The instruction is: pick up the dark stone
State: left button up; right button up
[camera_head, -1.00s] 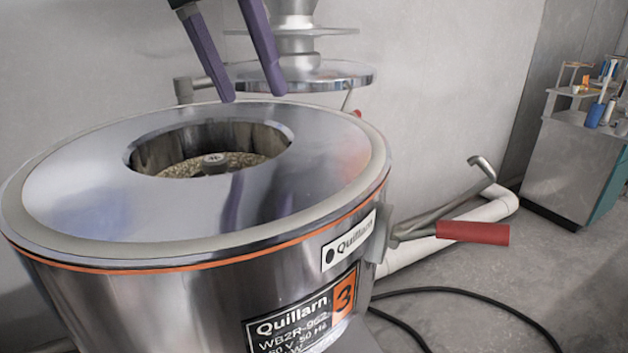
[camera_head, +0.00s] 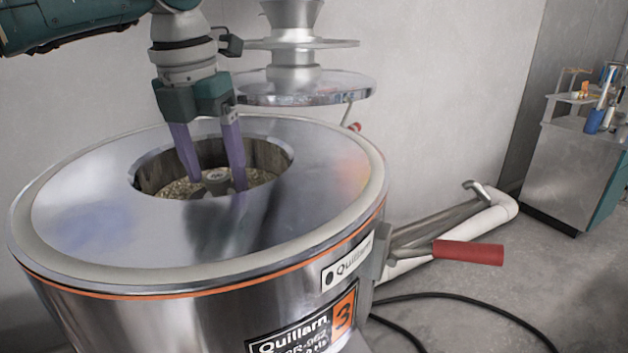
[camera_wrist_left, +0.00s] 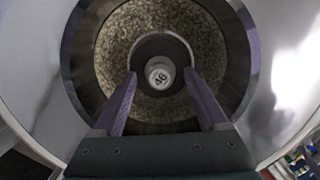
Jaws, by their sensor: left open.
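A dark round piece, which looks like the dark stone (camera_wrist_left: 160,45), sits at the centre of the grinder's well. A pale knob (camera_wrist_left: 160,73) with a number on it stands in its middle. The knob also shows in the head view (camera_head: 215,175), low in the opening. My left gripper (camera_head: 217,186) reaches down into the well with its purple fingers apart. In the left wrist view the fingertips (camera_wrist_left: 160,70) lie on either side of the knob, with nothing held. I cannot tell whether they touch the stone. My right gripper is out of view.
Pale grainy material (camera_wrist_left: 112,60) surrounds the stone inside the well wall. The broad metal rim of the Quillarn drum (camera_head: 90,215) rings the opening. A metal disc on a column (camera_head: 300,88) stands behind. A red-handled lever (camera_head: 468,253) juts out at the right.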

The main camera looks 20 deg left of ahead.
pick_arm(q)
grip_shut()
dwell(0.6)
dwell(0.8)
